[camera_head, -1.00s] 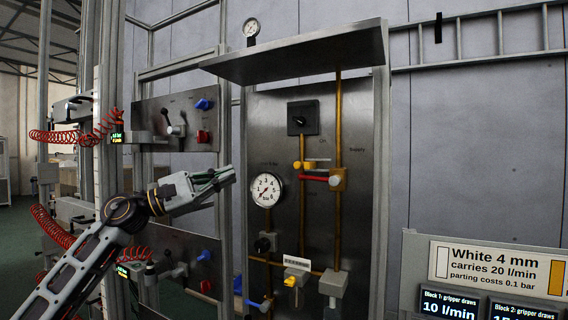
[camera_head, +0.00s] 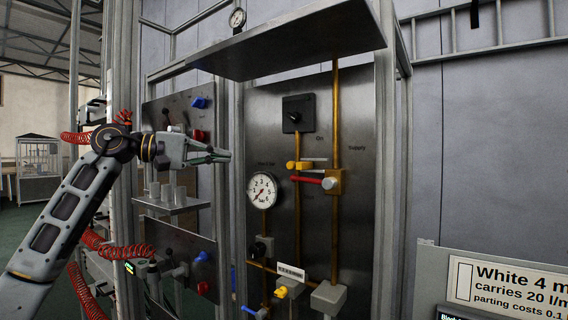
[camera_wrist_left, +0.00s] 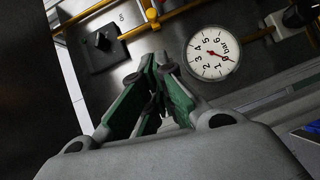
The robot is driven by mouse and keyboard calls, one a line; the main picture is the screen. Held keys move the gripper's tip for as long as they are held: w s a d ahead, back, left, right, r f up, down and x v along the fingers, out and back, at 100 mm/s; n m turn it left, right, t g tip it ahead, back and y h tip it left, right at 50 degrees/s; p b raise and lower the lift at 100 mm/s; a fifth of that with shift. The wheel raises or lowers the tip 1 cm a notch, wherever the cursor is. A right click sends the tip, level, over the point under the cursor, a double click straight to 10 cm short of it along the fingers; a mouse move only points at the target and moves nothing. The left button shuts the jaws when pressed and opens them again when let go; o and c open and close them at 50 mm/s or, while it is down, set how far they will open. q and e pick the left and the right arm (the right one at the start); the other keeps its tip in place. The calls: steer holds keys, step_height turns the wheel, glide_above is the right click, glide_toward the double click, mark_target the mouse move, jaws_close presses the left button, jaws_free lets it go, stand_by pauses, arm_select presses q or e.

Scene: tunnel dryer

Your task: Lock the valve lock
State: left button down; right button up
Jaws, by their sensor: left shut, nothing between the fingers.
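A steel panel carries brass pipes, with a yellow valve piece (camera_head: 294,166) and a red lever (camera_head: 308,180) on them, right of and apart from my gripper. I cannot tell for sure which part is the valve lock. A black rotary switch (camera_head: 298,114) sits above them and a round white gauge (camera_head: 262,189) to their lower left. My left gripper (camera_head: 224,156) is shut and empty, in front of the panel's left edge. In the left wrist view its fingertips (camera_wrist_left: 157,66) point toward the panel between the switch (camera_wrist_left: 104,41) and the gauge (camera_wrist_left: 212,54). My right gripper is not in view.
A steel hood (camera_head: 290,45) juts out above the panel. Lower on the panel are a tagged yellow knob (camera_head: 282,291) and a grey block (camera_head: 328,297). A second panel with red and blue knobs stands behind my left arm. A sign (camera_head: 505,285) stands at lower right.

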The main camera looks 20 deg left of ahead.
mark_target(299, 165)
arm_select(q)
steer(key=shift+s+a, duration=0.1)
steer(key=shift+a, duration=0.1)
